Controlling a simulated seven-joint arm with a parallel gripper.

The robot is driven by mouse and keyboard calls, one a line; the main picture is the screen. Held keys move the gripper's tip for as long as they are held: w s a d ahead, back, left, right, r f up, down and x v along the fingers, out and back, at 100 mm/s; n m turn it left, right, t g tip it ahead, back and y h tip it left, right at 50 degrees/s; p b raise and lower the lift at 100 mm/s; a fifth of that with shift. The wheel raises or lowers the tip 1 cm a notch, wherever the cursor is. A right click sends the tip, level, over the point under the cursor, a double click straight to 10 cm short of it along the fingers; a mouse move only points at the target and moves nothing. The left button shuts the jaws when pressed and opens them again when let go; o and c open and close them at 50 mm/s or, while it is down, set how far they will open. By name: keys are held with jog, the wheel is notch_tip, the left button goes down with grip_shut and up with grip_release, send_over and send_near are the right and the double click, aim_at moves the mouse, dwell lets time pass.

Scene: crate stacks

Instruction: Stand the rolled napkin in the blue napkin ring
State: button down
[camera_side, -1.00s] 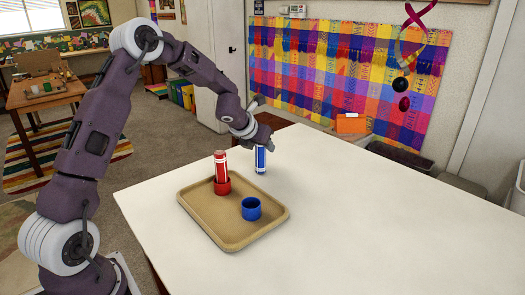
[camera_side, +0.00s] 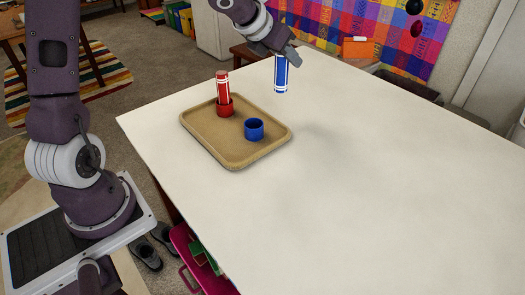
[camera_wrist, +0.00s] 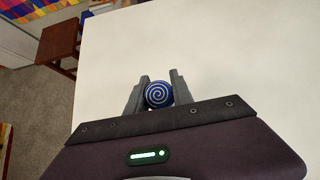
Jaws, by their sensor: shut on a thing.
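The blue rolled napkin (camera_side: 281,76) has white bands and hangs upright from my gripper (camera_side: 285,55), behind and to the right of the tray. In the wrist view its spiral end (camera_wrist: 159,94) sits between the two fingers of my gripper (camera_wrist: 158,90), which is shut on it. Whether its lower end clears the table is hard to tell. The blue napkin ring (camera_side: 254,129) stands empty on the tan tray (camera_side: 223,150), its opening facing up. My gripper is apart from the ring.
A red rolled napkin (camera_side: 222,86) stands upright in a red ring (camera_side: 225,107) on the tray, behind and left of the blue ring. The white table (camera_side: 380,180) is clear to the right and front. A wooden stool (camera_wrist: 60,42) is beyond the table's edge.

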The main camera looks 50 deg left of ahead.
aim_at(286, 70)
jog(key=s+d, duration=0.1)
jog(key=s+d+f, duration=0.1)
jog(key=s+d, duration=0.1)
jog(key=shift+s+d+f, duration=0.1)
jog(key=shift+s+f, duration=0.05)
jog(key=shift+s, duration=0.15)
jog(key=s+d+f+m+h, duration=0.1)
jog(key=s+d+f, duration=0.3)
jog(key=s+d, duration=0.3)
jog(key=w+a+r+m+g+h, duration=0.1)
jog(key=a+r+m+g+h, duration=0.1)
jog(key=a+r+m+h, duration=0.35)
jog(key=shift+m+y, duration=0.45)
jog(key=shift+y, duration=0.1)
jog(key=shift+a+f, duration=0.45)
jog(key=shift+f, duration=0.8)
jog(key=shift+a+f, duration=0.45)
jog(key=shift+f, duration=0.8)
jog(key=shift+a+f, duration=0.45)
jog(key=shift+f, duration=0.8)
jog(key=shift+f, duration=0.55)
jog(key=c, duration=1)
grip_release()
jog(key=shift+c, duration=0.2)
